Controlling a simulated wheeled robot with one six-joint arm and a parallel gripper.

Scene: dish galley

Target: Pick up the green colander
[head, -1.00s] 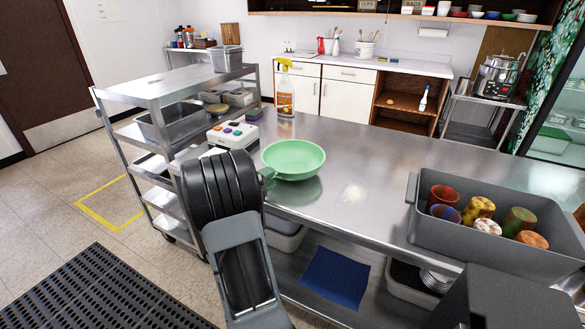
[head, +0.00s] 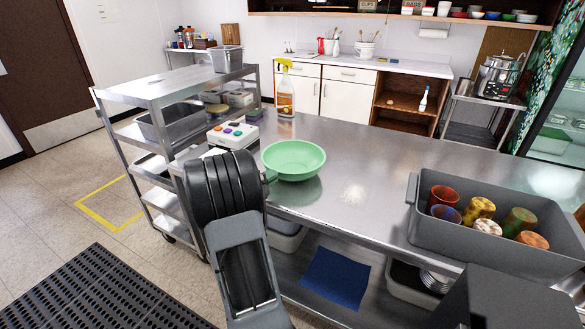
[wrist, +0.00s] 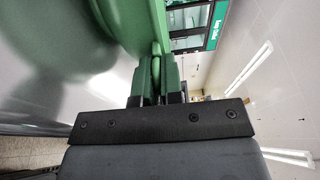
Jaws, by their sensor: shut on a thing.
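The green colander (head: 294,160) is a round, shallow bowl above the left part of the steel table, upright in the head view. A soft reflection shows on the steel beneath it; I cannot tell for certain whether its base touches the table. In the head view my own arm hides most of the gripper.
A spray bottle (head: 285,92) and a button box (head: 232,136) stand behind and left of the colander on the steel table (head: 390,160). A grey bin (head: 440,252) with several cups stands at the right. A steel cart (head: 170,90) is at the left.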

